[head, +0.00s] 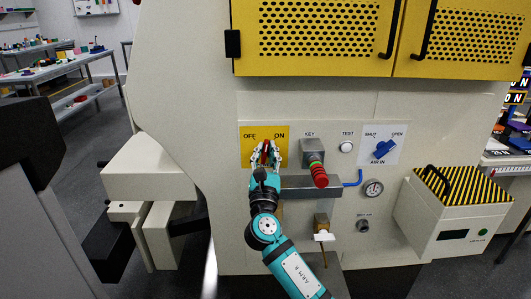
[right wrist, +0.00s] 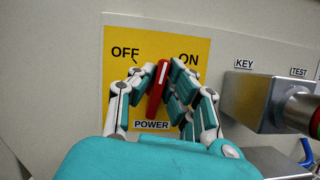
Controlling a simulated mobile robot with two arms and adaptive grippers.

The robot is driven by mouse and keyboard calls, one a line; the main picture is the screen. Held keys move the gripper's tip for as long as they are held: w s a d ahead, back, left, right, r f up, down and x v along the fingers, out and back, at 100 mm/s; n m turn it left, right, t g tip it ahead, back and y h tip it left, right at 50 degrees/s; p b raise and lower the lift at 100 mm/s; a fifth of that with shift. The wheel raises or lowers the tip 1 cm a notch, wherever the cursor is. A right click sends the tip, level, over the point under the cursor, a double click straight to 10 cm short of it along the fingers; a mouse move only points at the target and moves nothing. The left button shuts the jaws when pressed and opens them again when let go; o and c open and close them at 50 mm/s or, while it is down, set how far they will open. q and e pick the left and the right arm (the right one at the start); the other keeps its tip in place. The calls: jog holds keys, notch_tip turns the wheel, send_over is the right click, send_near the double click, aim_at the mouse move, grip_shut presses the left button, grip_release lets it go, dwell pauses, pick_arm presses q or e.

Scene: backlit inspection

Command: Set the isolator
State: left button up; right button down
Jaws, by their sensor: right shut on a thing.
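The isolator is a red handle (right wrist: 156,90) on a yellow plate (head: 246,153) marked OFF at left, ON at right and POWER below. The plate also fills the middle of the right wrist view (right wrist: 116,95). The handle stands near upright, its top leaning a little to the right, towards ON. My right gripper (head: 266,150) is at the plate, with its fingers on both sides of the handle, shut on it. My left gripper is not in view.
Right of the plate are a key switch (head: 313,151) with red and green rings, a white TEST button (head: 346,146) and a blue AIR IN valve (head: 381,149). A gauge (head: 373,188) sits lower. A striped box (head: 455,205) juts out at right. Yellow perforated doors (head: 318,25) are above.

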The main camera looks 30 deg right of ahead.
jog(key=shift+m, duration=0.3)
jog(key=shift+f+m+g+h+b, duration=0.1)
jog(key=shift+m+g+h+b, duration=0.3)
jog(key=shift+m, duration=0.5)
jog(key=shift+m+g, duration=0.4)
jog(key=shift+m, duration=0.6)
jog(key=m+g+h, duration=0.1)
jog(key=m, duration=0.1)
jog(key=shift+d+m, duration=0.1)
jog(key=shift+m, duration=0.3)
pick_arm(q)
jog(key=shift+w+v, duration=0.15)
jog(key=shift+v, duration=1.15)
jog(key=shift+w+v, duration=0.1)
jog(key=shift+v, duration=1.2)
pick_arm(e)
jog(key=shift+s+m+g+h, duration=0.1)
jog(key=shift+m+g+h, duration=0.3)
jog(key=shift+m+g, duration=0.55)
jog(key=shift+m, duration=0.45)
jog(key=c, duration=1.4)
grip_release()
